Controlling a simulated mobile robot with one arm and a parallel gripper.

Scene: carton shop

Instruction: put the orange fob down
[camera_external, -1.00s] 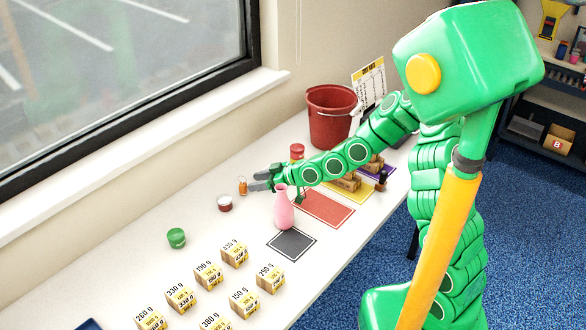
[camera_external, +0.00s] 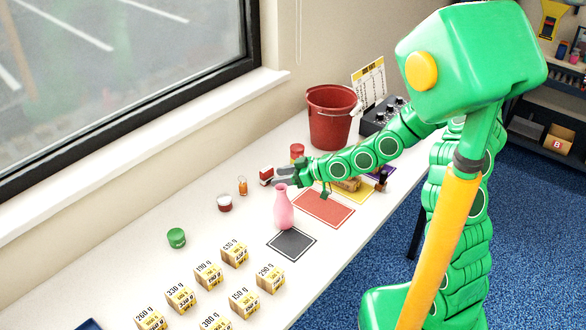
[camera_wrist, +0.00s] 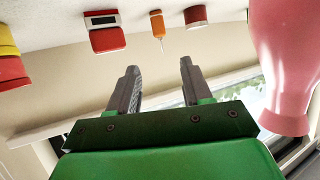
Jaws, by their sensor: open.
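The orange fob (camera_external: 242,186) stands on the white table, apart from my gripper. It also shows in the wrist view (camera_wrist: 157,24), near the top, with a thin pale tip. My gripper (camera_external: 279,177) is open and empty, to the right of the fob in the external view. In the wrist view its two fingers (camera_wrist: 158,68) are spread with nothing between them.
A red item with a pale face (camera_external: 266,175) lies between fob and gripper. A dark red jar (camera_external: 225,203) is left of the fob. A pink vase (camera_external: 284,208) stands close to my gripper. A red bucket (camera_external: 331,125) is behind. Several small cartons stand in front.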

